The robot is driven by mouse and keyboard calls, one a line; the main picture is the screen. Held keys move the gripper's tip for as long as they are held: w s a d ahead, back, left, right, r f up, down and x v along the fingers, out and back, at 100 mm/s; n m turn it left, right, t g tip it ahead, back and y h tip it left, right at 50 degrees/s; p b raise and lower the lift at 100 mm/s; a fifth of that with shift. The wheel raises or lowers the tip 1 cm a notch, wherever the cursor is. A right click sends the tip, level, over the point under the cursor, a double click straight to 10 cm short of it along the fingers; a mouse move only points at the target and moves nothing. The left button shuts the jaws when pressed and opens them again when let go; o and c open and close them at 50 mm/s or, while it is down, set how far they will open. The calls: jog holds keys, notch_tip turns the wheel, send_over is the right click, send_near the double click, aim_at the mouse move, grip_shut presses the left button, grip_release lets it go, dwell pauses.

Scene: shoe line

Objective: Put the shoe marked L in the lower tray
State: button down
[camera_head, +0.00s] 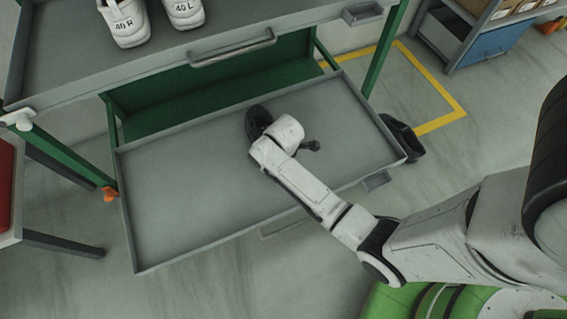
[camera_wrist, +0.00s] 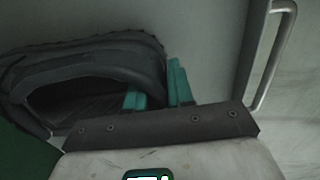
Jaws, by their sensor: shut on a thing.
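My gripper (camera_wrist: 157,92) is shut on the rim of a dark shoe (camera_wrist: 95,62), with its teal fingers at the shoe's edge. In the head view, this dark shoe (camera_head: 257,119) shows over the back middle of the lower tray (camera_head: 180,205), partly hidden by my gripper. I cannot tell if it touches the tray floor, and no mark on it shows. A white shoe marked 40 L (camera_head: 184,10) and a white shoe marked 40 R (camera_head: 124,20) stand on the upper tray, cut by the picture's top edge.
The lower tray is pulled out and otherwise bare, with low walls. The upper tray (camera_head: 285,36) overhangs its back. A black object (camera_head: 403,137) is just beyond its right edge. A red-topped stand (camera_head: 8,190) is at left. A blue-fronted cabinet (camera_head: 490,44) is at top right.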

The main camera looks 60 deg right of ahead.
jog(key=c, duration=1)
grip_release()
jog(key=shift+f, duration=0.1)
notch_tip(320, 180, up, 12)
jog(key=p, duration=0.4)
jog(key=shift+s+a+f+p, duration=0.1)
jog(key=shift+s+p, duration=0.05)
jog(key=shift+p, duration=0.2)
jog(key=shift+s+r, duration=0.1)
jog(key=shift+r, duration=0.1)
jog(key=s+a+r+m, duration=0.2)
jog(key=s+m, duration=0.2)
jog(key=s+a+r+m, duration=0.2)
jog(key=s+m, duration=0.1)
jog(key=s, duration=0.1)
jog(key=s+a+r+m, duration=0.2)
jog(key=s+m, duration=0.2)
jog(key=shift+a+r+m+t, duration=0.25)
jog(key=shift+m+t, duration=0.05)
